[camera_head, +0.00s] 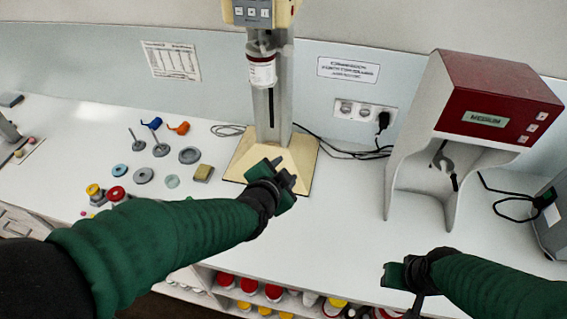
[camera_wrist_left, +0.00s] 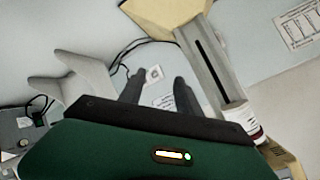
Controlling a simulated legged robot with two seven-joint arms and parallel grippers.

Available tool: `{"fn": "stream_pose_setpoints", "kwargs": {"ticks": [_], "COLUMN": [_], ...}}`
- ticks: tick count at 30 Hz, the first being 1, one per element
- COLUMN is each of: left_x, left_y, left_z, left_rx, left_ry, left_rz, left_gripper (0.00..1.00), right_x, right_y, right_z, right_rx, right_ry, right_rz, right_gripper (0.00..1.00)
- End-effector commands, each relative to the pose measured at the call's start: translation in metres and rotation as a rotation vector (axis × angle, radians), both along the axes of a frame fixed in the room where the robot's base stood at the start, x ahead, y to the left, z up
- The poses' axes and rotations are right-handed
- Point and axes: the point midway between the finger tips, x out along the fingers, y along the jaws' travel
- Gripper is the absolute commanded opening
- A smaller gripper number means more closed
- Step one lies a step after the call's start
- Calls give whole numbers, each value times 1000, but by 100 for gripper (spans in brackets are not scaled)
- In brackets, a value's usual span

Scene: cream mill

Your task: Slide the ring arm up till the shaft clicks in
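The cream mill stands at the back of the bench, with a cream base (camera_head: 305,158), a grey slotted column (camera_head: 273,110) and a keypad head (camera_head: 262,14). A white jar with a red-marked label (camera_head: 262,74) sits high on the column under the head. The ring arm around it and the shaft are too small to tell apart. The left wrist view shows the column (camera_wrist_left: 212,62) and the jar (camera_wrist_left: 243,117) on the right. My left gripper (camera_head: 285,172) is open and empty, over the base's front, below and apart from the jar. My right gripper (camera_head: 400,288) is low at the bench's front edge; its fingers are unclear.
A red-topped machine (camera_head: 495,95) stands at the right, with a grey device (camera_head: 551,222) beyond it. Small discs, stirrers and a sponge (camera_head: 203,173) lie left of the mill. Cables run behind. The bench between the mill and the red-topped machine is mostly clear.

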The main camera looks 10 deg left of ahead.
Motion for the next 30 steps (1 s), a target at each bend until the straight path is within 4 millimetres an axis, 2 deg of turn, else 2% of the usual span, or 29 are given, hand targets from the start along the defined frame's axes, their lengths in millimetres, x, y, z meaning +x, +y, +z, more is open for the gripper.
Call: {"fn": "stream_pose_setpoints", "kwargs": {"ticks": [5,8,11,13,15,18,21,24,27,30], "left_x": [2,16,40,53,59,58,53,49,53,68], "left_y": [-1,-10,-23,-31,-35,-35,-33,-31,-27,-22], "left_z": [4,29,76,114,146,177,194,199,201,202], "left_rx": [-23,-194,-573,-927,-1289,-1745,-2062,-2216,-2252,-2249], "left_ry": [-10,-71,-191,-291,-381,-490,-569,-609,-621,-620], "left_rz": [15,124,330,491,627,766,838,867,873,874], "left_gripper": [40,40,40,40,40,40,40,40,40,40], "right_x": [0,0,0,0,0,0,0,0,0,0], "right_y": [0,0,0,0,0,0,0,0,0,0], "right_z": [1,8,19,27,34,41,45,46,49,56], "right_rx": [0,0,0,0,0,0,0,0,0,0], "right_ry": [0,0,0,0,0,0,0,0,0,0], "right_rz": [0,0,0,0,0,0,0,0,0,0], "right_gripper": [36,36,36,36,36,36,36,36,36,36]}}
